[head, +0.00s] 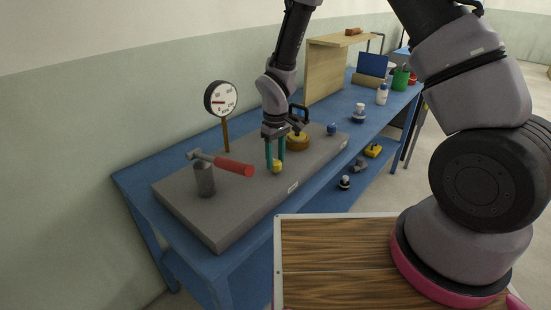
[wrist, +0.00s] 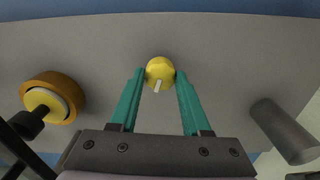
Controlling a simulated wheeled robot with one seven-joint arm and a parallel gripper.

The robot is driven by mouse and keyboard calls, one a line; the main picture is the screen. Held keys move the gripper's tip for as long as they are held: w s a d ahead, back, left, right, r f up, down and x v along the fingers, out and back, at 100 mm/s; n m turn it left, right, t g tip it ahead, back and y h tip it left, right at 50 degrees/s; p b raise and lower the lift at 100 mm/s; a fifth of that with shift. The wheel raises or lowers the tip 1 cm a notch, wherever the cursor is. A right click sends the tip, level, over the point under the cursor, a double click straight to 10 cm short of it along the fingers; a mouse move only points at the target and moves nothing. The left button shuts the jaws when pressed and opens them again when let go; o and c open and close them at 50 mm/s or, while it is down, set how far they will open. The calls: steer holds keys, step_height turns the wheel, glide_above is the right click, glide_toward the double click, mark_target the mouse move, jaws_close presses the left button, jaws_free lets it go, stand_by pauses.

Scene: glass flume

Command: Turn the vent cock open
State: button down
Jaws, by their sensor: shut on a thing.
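The vent cock appears to be the small round yellow knob (head: 277,168) near the front edge of the grey slab. In the wrist view the yellow knob (wrist: 160,71) has a short white mark on its near side, slightly tilted from the picture's vertical. My gripper (head: 275,163) reaches down from above with its teal fingers around the knob. In the wrist view my gripper (wrist: 159,77) is shut on it, one fingertip at each side. The knob's underside is hidden.
A red-handled lever (head: 234,167) on a grey post stands left of my gripper. A dial gauge (head: 221,98) rises behind. A brass fitting (head: 298,143) with a dark handle is close on the right; a blue knob (head: 332,129) lies beyond. The slab's front edge is near.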

mark_target(275, 161)
steer(key=shift+n, duration=1.6)
steer(key=shift+c, duration=1.9)
jaws_free()
step_height(275, 161, up, 11)
steer(key=shift+f, duration=0.1)
